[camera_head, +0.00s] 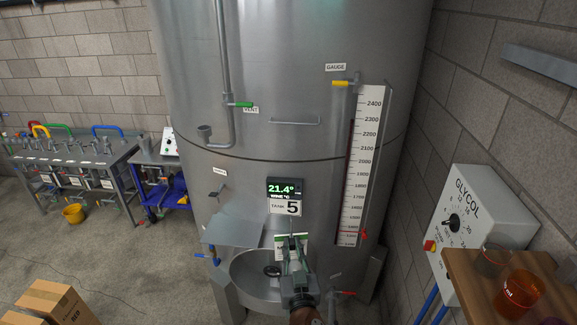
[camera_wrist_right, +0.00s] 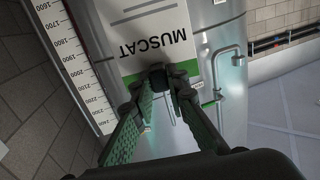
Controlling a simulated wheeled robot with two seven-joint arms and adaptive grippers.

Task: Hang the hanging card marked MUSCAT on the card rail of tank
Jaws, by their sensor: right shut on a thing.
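The MUSCAT card (camera_wrist_right: 125,65) is white with a green band along one edge, and its lettering is upside down in the right wrist view. My right gripper (camera_wrist_right: 163,75) is shut on the card at its green edge. In the head view the right gripper (camera_head: 292,245) is low in front of tank 5 (camera_head: 355,35), mostly covering the card (camera_head: 280,238) below the number sign. A thin horizontal bar, which looks like the card rail (camera_head: 295,123), is on the tank front, well above the gripper and card. My left gripper is out of view.
A digital display (camera_head: 284,187) and a TANK 5 sign (camera_head: 285,207) are just above the card. The gauge scale (camera_head: 362,165) runs up the right. A vent pipe (camera_head: 225,70) is at left. A wooden shelf with cups (camera_head: 470,275) stands at right.

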